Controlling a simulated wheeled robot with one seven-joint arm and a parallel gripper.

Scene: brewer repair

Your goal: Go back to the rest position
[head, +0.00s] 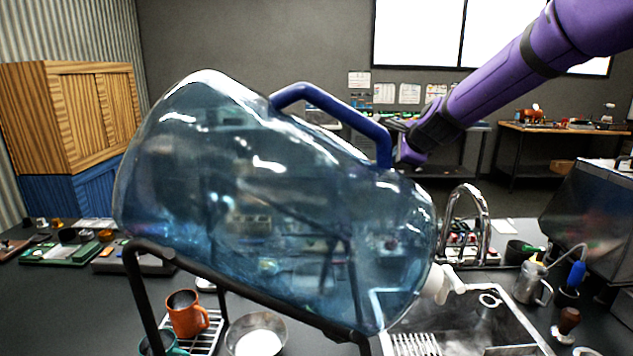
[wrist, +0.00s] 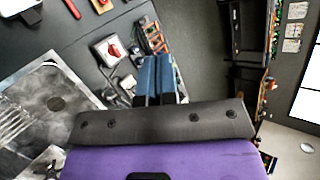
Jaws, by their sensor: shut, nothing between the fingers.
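My gripper (head: 402,140) is at the end of my purple arm, which reaches in from the upper right. In the head view it appears close to the blue handle of the large water jug (head: 230,190), and the handle partly hides it. I cannot tell whether they touch. In the wrist view my gripper (wrist: 156,62) has its two fingers close together, shut and empty, above the dark counter. The jug lies tilted on a black stand (head: 145,290), its white tap at the lower right.
A sink (head: 470,330) with a curved faucet (head: 470,200) is at the right. An orange mug (head: 187,314) and a bowl (head: 256,335) are below the jug. A metal pitcher (head: 530,283) stands at the right. Small parts crowd the counter's far edge.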

